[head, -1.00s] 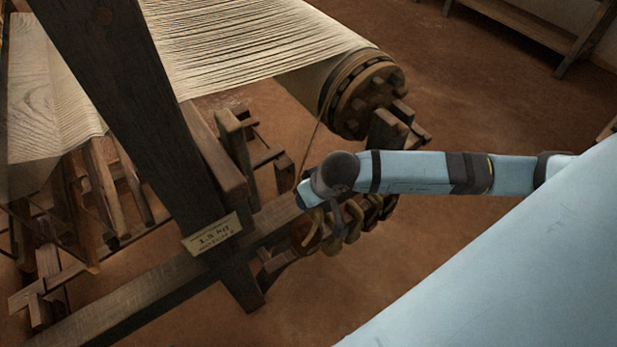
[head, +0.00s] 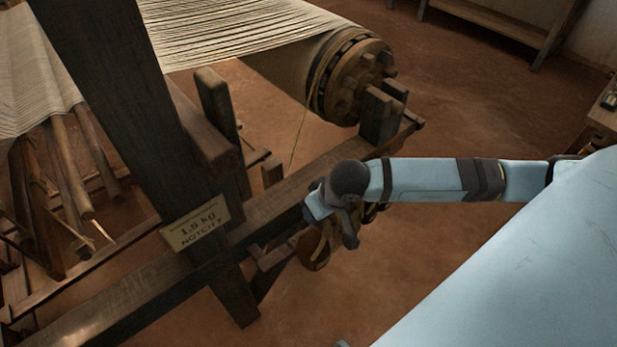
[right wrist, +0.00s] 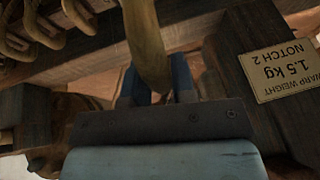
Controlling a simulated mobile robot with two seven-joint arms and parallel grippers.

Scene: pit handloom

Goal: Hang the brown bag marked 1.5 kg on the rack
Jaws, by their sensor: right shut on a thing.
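My right gripper (head: 335,220) is beside the loom's long wooden beam in the head view, at the end of the blue arm. In the right wrist view its two blue fingers (right wrist: 155,85) are shut on a smooth olive-brown thing (right wrist: 147,40), which looks like part of the brown bag. A brown shape (head: 316,247) hangs below the gripper in the head view, and no mark on it is readable. Several curved metal hooks (right wrist: 38,28) on wood, likely the rack, show at the upper left of the wrist view. My left gripper is out of view.
A placard reading 1.5 kg, notch 2 (head: 196,224) is fixed by the loom's dark post (head: 115,90); it also shows in the wrist view (right wrist: 282,70). The warp drum (head: 350,75) stands behind my gripper. Open floor (head: 450,110) lies right of the loom.

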